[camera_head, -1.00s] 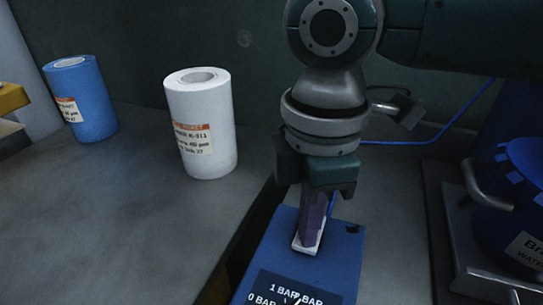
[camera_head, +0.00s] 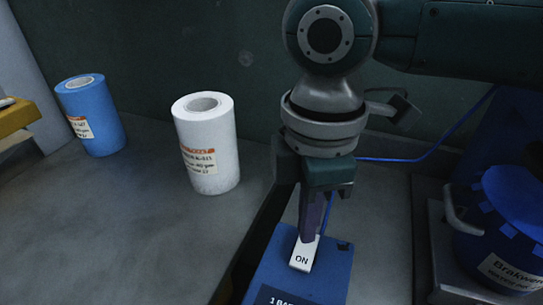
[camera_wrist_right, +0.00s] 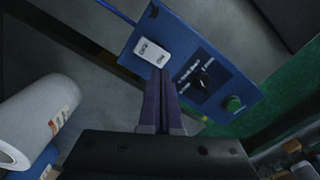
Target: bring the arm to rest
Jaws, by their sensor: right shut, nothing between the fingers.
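My right gripper (camera_head: 309,232) is shut and empty, pointing down, with its dark purple fingers together. Its fingertips are at the upper edge of a white rocker switch (camera_head: 303,257) with an "ON" label. I cannot tell whether they touch it. The switch sits on top of a blue control box (camera_head: 280,283), whose near part is cut off by the frame. In the right wrist view the closed fingers (camera_wrist_right: 161,78) reach toward the white switch (camera_wrist_right: 152,48) on the blue box (camera_wrist_right: 205,52). My left gripper is not in view.
A white film roll (camera_head: 208,150) and a blue film roll (camera_head: 91,118) stand on the grey surface at left. A blue pot (camera_head: 505,225) stands at right.

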